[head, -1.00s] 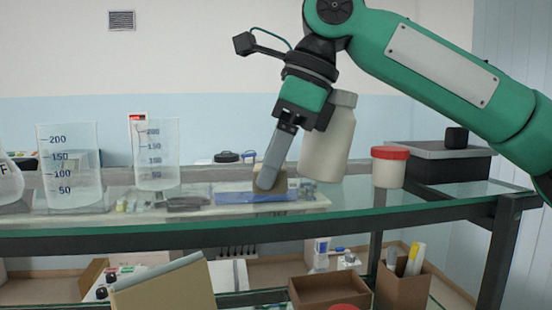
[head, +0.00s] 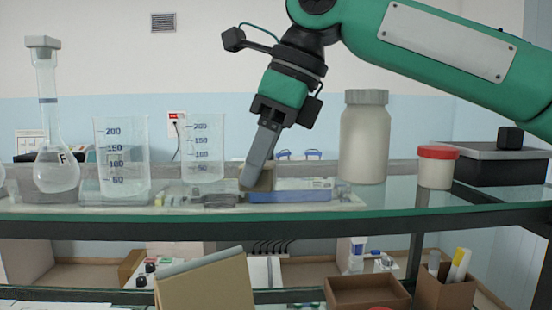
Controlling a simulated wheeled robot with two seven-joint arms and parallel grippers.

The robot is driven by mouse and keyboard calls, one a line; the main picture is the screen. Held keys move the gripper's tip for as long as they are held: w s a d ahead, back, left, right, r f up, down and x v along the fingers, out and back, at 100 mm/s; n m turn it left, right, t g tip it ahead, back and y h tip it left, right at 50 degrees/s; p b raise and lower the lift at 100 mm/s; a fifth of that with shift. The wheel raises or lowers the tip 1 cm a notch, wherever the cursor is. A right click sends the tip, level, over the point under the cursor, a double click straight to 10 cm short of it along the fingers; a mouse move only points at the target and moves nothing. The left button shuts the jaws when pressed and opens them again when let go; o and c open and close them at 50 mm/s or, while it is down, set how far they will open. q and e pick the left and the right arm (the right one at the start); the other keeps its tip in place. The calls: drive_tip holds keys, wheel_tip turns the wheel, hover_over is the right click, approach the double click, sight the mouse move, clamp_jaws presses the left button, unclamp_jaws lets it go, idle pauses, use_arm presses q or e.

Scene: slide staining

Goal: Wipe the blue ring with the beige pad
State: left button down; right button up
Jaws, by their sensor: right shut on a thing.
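The blue ring (head: 47,100) is a thin band around the neck of a clear glass flask (head: 57,172) with a stopper, standing upright at the far left of the glass shelf. My right gripper (head: 252,182) points down at the left end of a blue-and-white box on the shelf. It is shut on the beige pad (head: 264,181), which is partly hidden behind the finger. The pad is well to the right of the ring and lower than it, apart from it. My left gripper is not in view.
Two graduated beakers (head: 122,160) (head: 203,150) stand between the flask and my right gripper. A large white bottle (head: 364,140), a red-lidded jar (head: 437,168) and a dark box (head: 490,165) stand to the right. The blue-and-white box (head: 300,192) lies beside the pad.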

drive_tip(key=shift+w+d+p, duration=0.1)
drive_tip(key=shift+w+p, duration=0.4)
drive_tip(key=shift+p, duration=0.15)
drive_tip(key=shift+w+d+f, duration=0.1)
drive_tip(key=shift+d, duration=0.15)
drive_tip(key=shift+d+p, duration=0.8)
drive_tip(key=shift+d, duration=2.95)
drive_tip(key=shift+a+r+p, duration=0.15)
drive_tip(key=shift+r+p, duration=0.05)
drive_tip(key=shift+p, duration=0.15)
drive_tip(key=shift+a+f+b, duration=0.15)
drive_tip(key=shift+a+b, duration=0.15)
drive_tip(key=shift+a, duration=3.75)
drive_tip(key=shift+d, duration=0.15)
